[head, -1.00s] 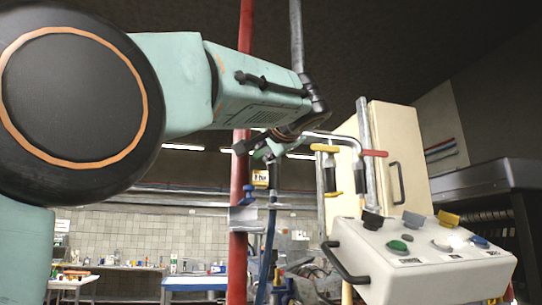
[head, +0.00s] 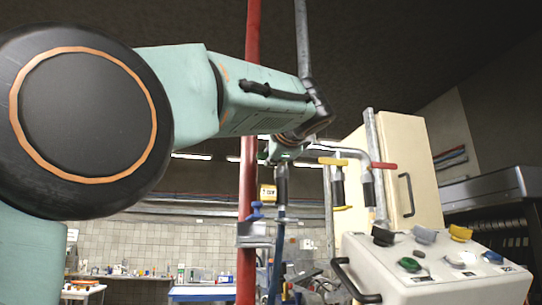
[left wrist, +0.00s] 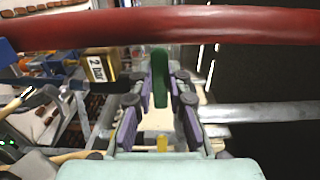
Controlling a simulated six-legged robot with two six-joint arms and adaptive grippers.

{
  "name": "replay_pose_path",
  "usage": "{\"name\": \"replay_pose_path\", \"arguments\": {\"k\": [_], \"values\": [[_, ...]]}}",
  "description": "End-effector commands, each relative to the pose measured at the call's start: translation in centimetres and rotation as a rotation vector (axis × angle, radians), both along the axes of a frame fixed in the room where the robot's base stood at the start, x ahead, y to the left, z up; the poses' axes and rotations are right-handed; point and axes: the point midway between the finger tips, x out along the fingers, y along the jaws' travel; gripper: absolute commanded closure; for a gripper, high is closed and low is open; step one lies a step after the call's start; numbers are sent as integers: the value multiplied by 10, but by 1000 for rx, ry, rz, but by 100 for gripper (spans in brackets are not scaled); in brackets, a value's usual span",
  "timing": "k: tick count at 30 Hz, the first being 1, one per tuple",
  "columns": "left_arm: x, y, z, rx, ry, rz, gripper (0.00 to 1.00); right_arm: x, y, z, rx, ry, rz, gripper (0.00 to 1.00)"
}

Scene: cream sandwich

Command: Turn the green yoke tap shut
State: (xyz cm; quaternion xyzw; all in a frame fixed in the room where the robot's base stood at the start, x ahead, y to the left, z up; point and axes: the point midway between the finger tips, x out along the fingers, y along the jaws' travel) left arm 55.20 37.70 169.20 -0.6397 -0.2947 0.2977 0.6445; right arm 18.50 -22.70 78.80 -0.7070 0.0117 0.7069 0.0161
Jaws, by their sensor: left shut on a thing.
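The green yoke tap (left wrist: 160,75) stands upright between my left gripper's fingers in the left wrist view. My left gripper (left wrist: 160,103) is shut on it, with a purple-padded finger on each side. In the head view my left gripper (head: 275,152) is at the top of a dark-necked pipe, just right of the red pipe (head: 247,180). There the wrist and fingers hide most of the tap. My right gripper is in neither view.
A yellow-handled tap (head: 333,161) and a red-handled tap (head: 383,166) stand to the right. A yellow "2 bar" tag (left wrist: 100,66) hangs beside the grip. A white control box (head: 430,270) is at lower right. The red pipe crosses close above the fingers in the wrist view.

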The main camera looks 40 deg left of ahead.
Motion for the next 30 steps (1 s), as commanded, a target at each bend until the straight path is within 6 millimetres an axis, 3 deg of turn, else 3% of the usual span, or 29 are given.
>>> {"name": "replay_pose_path", "arguments": {"k": [12,13,20,30], "values": [[0,-1,3,11,0,-3,100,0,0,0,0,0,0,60],[0,-1,3,11,0,-3,81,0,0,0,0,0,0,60],[0,-1,1,8,3,-2,62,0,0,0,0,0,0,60],[0,0,0,5,4,0,60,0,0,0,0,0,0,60]]}}
